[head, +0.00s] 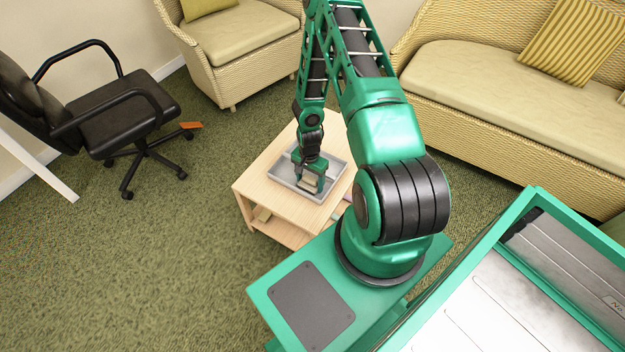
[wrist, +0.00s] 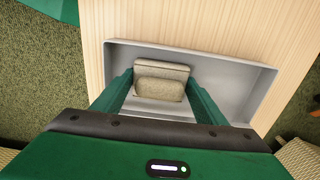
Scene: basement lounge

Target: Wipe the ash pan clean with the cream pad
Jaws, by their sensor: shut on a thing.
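The ash pan (head: 283,173) is a shallow grey tray on a light wooden table. It also shows in the wrist view (wrist: 235,85), with its raised rim around a bare grey floor. My gripper (head: 311,186) is over the pan, pointing down. In the wrist view my gripper (wrist: 160,92) has its two green fingers on either side of the cream pad (wrist: 160,84) and is shut on it. The pad is a small beige block inside the pan's outline. Whether its underside touches the pan floor is hidden. No ash is clear to see in the pan.
The wooden table (head: 257,196) has an open lower shelf with things on it. A black office chair (head: 125,110) stands at left, with a small orange object (head: 191,125) on the carpet beside it. A wicker armchair (head: 238,45) and sofa (head: 480,90) stand behind. The carpet at lower left is clear.

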